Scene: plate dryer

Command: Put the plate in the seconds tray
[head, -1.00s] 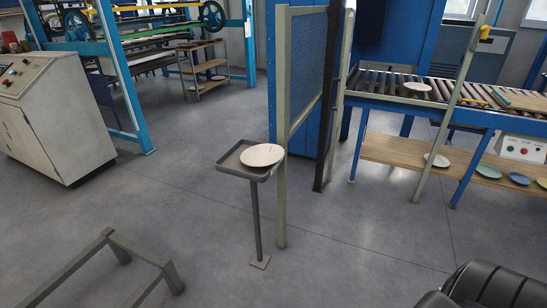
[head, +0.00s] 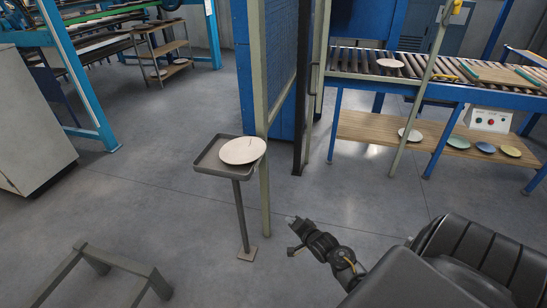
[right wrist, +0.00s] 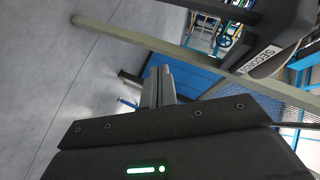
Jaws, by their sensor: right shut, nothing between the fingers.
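A pale round plate (head: 242,150) lies in a shallow dark grey tray (head: 207,162) on a thin post. It sits toward the right of the tray and overlaps the right rim. In the right wrist view a dark tray with a white label reading SECONDS (right wrist: 259,60) shows at the upper right. My right gripper (head: 291,221) is low and to the right of the tray, clear of the plate. Its fingers (right wrist: 157,86) are together in the right wrist view, with nothing between them. My left gripper is not in view.
A pale fence post (head: 264,200) stands right beside the tray. Behind it a roller conveyor (head: 440,73) carries a plate (head: 390,63); several plates lie on the wooden shelf (head: 375,130) below. A low grey frame (head: 70,275) stands at the front left. Floor between is clear.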

